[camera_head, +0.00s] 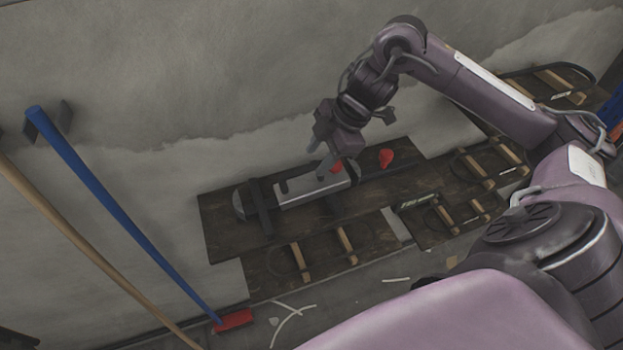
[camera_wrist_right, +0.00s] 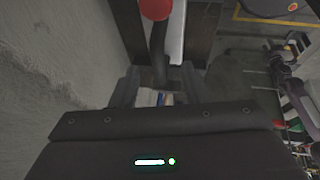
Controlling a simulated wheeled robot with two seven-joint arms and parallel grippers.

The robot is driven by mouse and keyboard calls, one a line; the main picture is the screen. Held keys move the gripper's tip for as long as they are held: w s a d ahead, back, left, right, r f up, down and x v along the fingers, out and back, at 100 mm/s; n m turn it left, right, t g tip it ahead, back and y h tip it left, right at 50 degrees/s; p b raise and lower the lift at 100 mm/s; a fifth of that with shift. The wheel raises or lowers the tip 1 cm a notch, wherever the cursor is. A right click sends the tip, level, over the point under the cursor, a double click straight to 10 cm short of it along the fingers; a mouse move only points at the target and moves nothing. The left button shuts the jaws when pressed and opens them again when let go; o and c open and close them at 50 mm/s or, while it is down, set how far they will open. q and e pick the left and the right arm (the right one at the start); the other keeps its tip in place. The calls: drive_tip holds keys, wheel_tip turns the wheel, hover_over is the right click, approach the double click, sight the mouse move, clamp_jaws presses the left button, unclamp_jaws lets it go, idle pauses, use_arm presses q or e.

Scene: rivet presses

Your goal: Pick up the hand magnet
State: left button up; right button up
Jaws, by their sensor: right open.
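The hand magnet (camera_head: 312,188) appears to be the pale metal bar-shaped thing on the dark wooden wall board. A red part shows at its upper right end, beside my gripper. My right gripper (camera_head: 325,158) is open at that end, its fingers pointing down at it and partly covering it. In the right wrist view, a dark handle (camera_wrist_right: 158,55) with a red knob (camera_wrist_right: 155,8) lies in line with the gap between the fingers (camera_wrist_right: 157,90), beside a pale metal face. Whether the fingers touch it cannot be told. My left gripper is not in view.
The dark wooden board (camera_head: 225,225) carries wooden pegs and brackets. A separate red piece (camera_head: 386,158) sits right of the gripper. A blue-handled broom (camera_head: 120,205) and a wooden pole (camera_head: 60,220) lean at left. The rough grey wall is close beside my right gripper.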

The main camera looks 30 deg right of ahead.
sight(309, 166)
drive_tip(key=p+x, duration=0.2)
drive_tip(key=x, duration=0.2)
drive_tip(key=shift+w+a+f, duration=0.15)
drive_tip(key=shift+f, duration=0.15)
drive_tip(key=shift+w+a+f, duration=0.1)
drive_tip(key=shift+w+f, duration=0.05)
drive_tip(key=shift+f, duration=0.25)
clamp_jaws()
drive_tip(key=shift+r, duration=0.1)
idle(0.7)
